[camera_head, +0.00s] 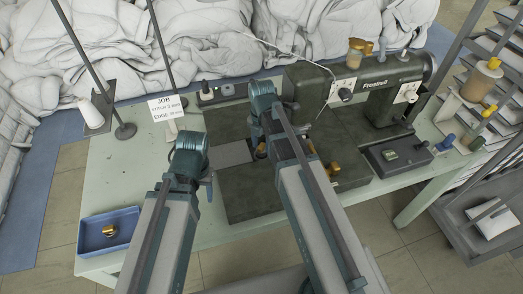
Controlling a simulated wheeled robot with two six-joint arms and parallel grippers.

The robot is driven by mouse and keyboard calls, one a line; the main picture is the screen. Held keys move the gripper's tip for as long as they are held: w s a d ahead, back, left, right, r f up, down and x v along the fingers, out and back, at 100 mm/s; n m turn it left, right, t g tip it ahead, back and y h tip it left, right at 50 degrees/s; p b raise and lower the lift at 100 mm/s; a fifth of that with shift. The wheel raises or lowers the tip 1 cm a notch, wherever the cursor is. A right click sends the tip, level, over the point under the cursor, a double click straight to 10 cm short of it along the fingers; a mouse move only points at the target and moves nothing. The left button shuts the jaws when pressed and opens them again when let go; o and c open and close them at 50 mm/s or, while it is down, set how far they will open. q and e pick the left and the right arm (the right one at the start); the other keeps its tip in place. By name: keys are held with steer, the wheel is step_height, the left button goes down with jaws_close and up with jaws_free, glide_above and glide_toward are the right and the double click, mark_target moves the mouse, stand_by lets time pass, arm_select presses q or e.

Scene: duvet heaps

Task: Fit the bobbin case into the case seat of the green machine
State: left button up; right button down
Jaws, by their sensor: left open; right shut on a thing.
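The dark green sewing machine (370,88) stands on the pale green table, with its dark bed reaching towards me. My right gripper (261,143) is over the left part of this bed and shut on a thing. A small brass-coloured piece (260,151) shows beside its fingers, mostly hidden by my arm; I cannot tell for sure that it is the bobbin case. Another brass-coloured part (333,168) shows at the bed, right of my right arm. I cannot make out the case seat. My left gripper (192,160) is open, left of the bed, its fingertips largely hidden.
A blue tray (90,240) with a brass-coloured piece (108,230) is at the table's front left. A job card (167,106), thread stands and a white cone (89,114) stand behind. A control box (395,155) is at right. The table's left middle (120,170) is clear.

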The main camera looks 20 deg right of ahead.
mark_target(262, 146)
arm_select(q)
steer(key=shift+f+b, duration=0.4)
steer(key=shift+f, duration=0.5)
arm_select(e)
steer(key=shift+f, duration=0.9)
arm_select(q)
steer(key=shift+f, duration=0.15)
arm_select(e)
steer(key=shift+f, duration=0.15)
steer(key=shift+c, duration=1.8)
jaws_free()
step_height(262, 146, up, 12)
steer(key=p, duration=1.2)
arm_select(q)
step_height(262, 146, up, 12)
arm_select(e)
steer(key=s+a+m, duration=0.5)
steer(key=s+m, duration=0.2)
steer(key=m, duration=0.4)
steer(key=s+a+m+h, duration=0.1)
steer(key=s+a+m, duration=0.4)
steer(key=m, duration=0.7)
steer(key=shift+s+a+r+m, duration=0.2)
steer(key=shift+s+a+m, duration=0.1)
steer(key=shift+s, duration=0.85)
